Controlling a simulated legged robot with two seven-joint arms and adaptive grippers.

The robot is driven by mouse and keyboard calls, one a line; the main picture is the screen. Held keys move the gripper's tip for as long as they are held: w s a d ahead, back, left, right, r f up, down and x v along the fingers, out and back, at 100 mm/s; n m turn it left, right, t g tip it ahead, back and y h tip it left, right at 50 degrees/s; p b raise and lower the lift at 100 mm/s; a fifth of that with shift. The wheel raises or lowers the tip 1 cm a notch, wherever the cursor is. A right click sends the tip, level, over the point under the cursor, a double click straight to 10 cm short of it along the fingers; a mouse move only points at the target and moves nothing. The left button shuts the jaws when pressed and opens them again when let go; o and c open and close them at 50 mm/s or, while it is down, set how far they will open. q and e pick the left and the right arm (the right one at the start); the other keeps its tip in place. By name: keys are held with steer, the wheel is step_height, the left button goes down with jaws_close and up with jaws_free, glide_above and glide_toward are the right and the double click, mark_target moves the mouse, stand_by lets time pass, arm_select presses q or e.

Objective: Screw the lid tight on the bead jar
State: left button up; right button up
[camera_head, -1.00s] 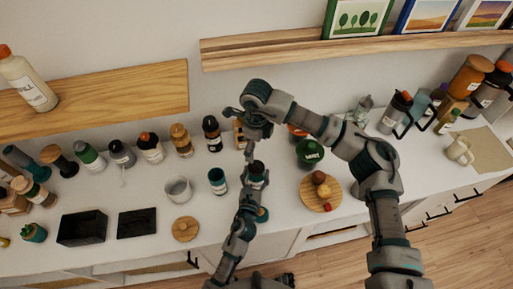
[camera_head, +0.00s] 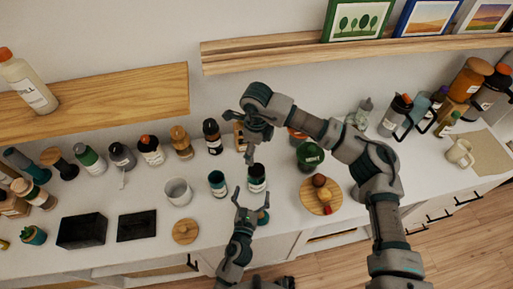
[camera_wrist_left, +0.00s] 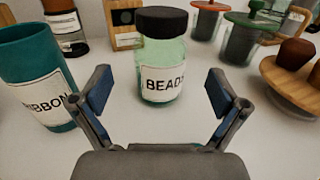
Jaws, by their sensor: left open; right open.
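The bead jar (camera_wrist_left: 163,85) is clear green glass with a "BEAD" label. It stands upright on the counter, straight ahead in the left wrist view, and shows in the head view (camera_head: 257,184). A black lid (camera_wrist_left: 162,21) sits on its mouth; I cannot tell how tight it is. My left gripper (camera_head: 251,200) is open and empty on the near side of the jar, its fingers spread either side of it in the left wrist view (camera_wrist_left: 158,92) without touching. My right gripper (camera_head: 240,142) is open above and behind the jar, pointing down.
A teal ribbon cup (camera_head: 217,183) stands just left of the jar, with a white cup (camera_head: 178,191) beyond. A wooden round board (camera_head: 312,204) with small items and a green-lidded canister (camera_head: 310,155) are to the right. Several bottles line the back.

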arm_select(q)
steer(key=s, duration=0.2)
steer(key=s+a, duration=0.1)
steer(key=s, duration=0.2)
steer(key=shift+s, duration=0.15)
steer(key=shift+f, duration=0.1)
stand_by(0.3)
